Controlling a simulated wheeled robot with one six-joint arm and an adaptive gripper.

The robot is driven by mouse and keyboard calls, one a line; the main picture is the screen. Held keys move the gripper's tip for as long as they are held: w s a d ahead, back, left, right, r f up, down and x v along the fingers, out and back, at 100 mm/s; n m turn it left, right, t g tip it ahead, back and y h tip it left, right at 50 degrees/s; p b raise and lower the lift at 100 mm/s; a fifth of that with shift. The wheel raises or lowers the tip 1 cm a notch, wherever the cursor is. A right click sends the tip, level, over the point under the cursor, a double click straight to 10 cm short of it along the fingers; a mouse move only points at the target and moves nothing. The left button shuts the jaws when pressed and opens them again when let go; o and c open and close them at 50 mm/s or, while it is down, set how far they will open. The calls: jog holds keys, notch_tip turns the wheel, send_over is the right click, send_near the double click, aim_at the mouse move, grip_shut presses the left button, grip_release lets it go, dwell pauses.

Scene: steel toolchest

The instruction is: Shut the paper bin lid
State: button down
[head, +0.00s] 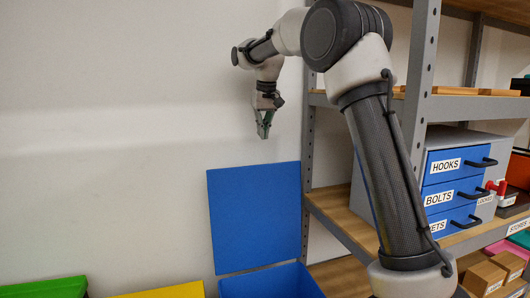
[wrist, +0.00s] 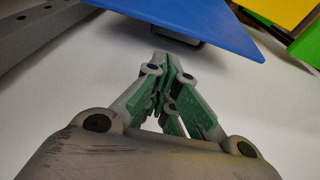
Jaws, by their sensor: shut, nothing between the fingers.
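A blue lid (head: 255,218) stands open, close to upright, at the rear of a blue bin (head: 272,284) low in the head view. No label saying paper shows on it. My gripper (head: 264,131) is above the lid's top edge, in front of the pale wall, pointing down. In the wrist view my gripper (wrist: 170,80) is shut and empty. The blue lid (wrist: 205,25) crosses the top of that view beyond the fingertips, with a dark handle-like part under its edge. I cannot tell the exact gap between fingertips and lid.
A green lid (head: 45,288) and a yellow lid (head: 165,291) lie to the left. A grey steel shelf post (head: 307,150) stands right of the blue lid. A blue drawer cabinet (head: 452,185) sits on the shelf. The wall area left of my gripper is clear.

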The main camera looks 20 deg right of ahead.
jog(key=x, duration=1)
jog(key=shift+s+f, duration=0.1)
jog(key=shift+s, duration=0.2)
